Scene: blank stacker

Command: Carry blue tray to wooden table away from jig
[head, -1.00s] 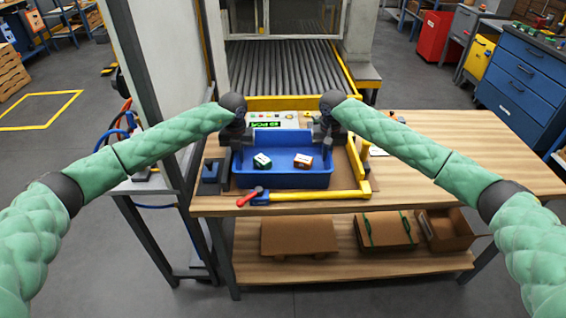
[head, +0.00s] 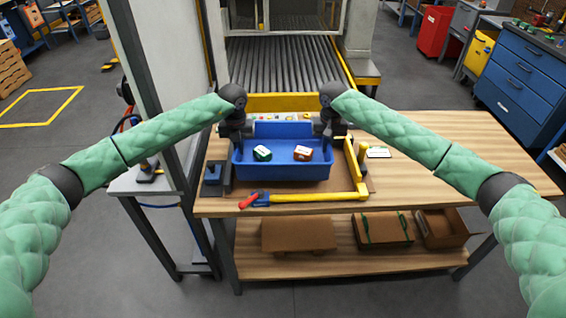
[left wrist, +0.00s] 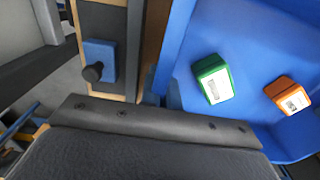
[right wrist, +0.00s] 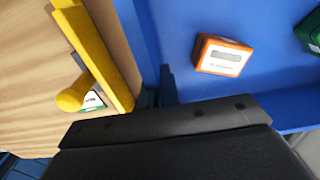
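The blue tray (head: 285,172) is held level, slightly above the jig, with a green-and-white box (head: 262,153) and an orange-and-white box (head: 302,153) inside. The yellow jig (head: 325,197) has a bar along the front and one on the right; a red handle (head: 249,201) lies at its front left. My left gripper (head: 238,140) is shut on the tray's left wall and my right gripper (head: 327,135) on its right wall. In the wrist views the fingertips straddle the walls, partly hidden by the gripper bodies. The wooden table (head: 455,140) extends to the right.
A roller conveyor (head: 285,65) lies behind. A blue block (head: 213,172) stands left of the tray. Cardboard boxes (head: 385,228) sit on the lower shelf.

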